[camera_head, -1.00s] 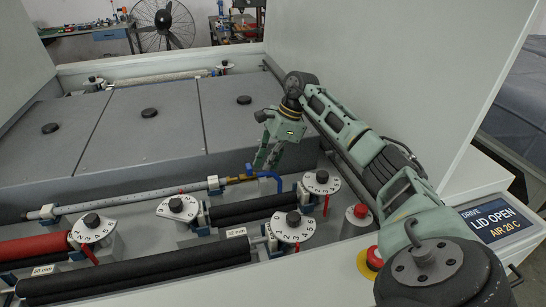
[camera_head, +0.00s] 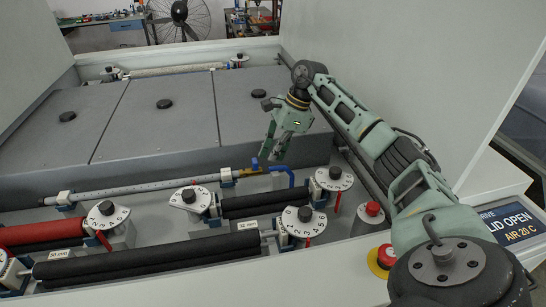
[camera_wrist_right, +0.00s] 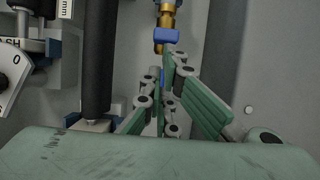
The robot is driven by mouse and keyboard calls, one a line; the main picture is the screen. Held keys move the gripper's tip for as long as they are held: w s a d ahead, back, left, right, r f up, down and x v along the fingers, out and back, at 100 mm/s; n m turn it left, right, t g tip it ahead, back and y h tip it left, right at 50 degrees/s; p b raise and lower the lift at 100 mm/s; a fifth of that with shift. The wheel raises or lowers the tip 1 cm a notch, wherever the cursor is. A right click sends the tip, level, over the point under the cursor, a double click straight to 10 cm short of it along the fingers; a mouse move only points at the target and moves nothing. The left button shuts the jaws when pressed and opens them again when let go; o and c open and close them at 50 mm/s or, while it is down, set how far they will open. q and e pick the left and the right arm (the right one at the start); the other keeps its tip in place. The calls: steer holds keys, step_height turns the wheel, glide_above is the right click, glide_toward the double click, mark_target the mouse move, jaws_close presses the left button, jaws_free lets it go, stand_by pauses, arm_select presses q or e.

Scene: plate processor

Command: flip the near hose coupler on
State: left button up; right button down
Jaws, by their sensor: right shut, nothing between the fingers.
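The near hose coupler (camera_head: 254,166) is a brass fitting with a blue part, at the right end of a thin grey bar, with a blue hose beside it. It also shows in the right wrist view (camera_wrist_right: 166,18), with its blue lever (camera_wrist_right: 167,35) across the brass. My right gripper (camera_head: 267,153) is shut and empty, its fingers pointing down close above and behind the coupler. In the wrist view its fingertips (camera_wrist_right: 172,58) lie just below the blue lever; I cannot tell whether they touch it. My left gripper is not in view.
Black rollers (camera_head: 150,257) and white numbered dials (camera_head: 304,221) stand in front of the coupler. Grey covers (camera_head: 150,115) lie behind it. A tall light panel (camera_head: 420,80) rises on the right.

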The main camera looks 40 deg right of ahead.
steer(key=v, duration=1)
steer(key=shift+d+r, duration=0.15)
steer(key=shift+d, duration=0.05)
steer(key=shift+s, duration=0.1)
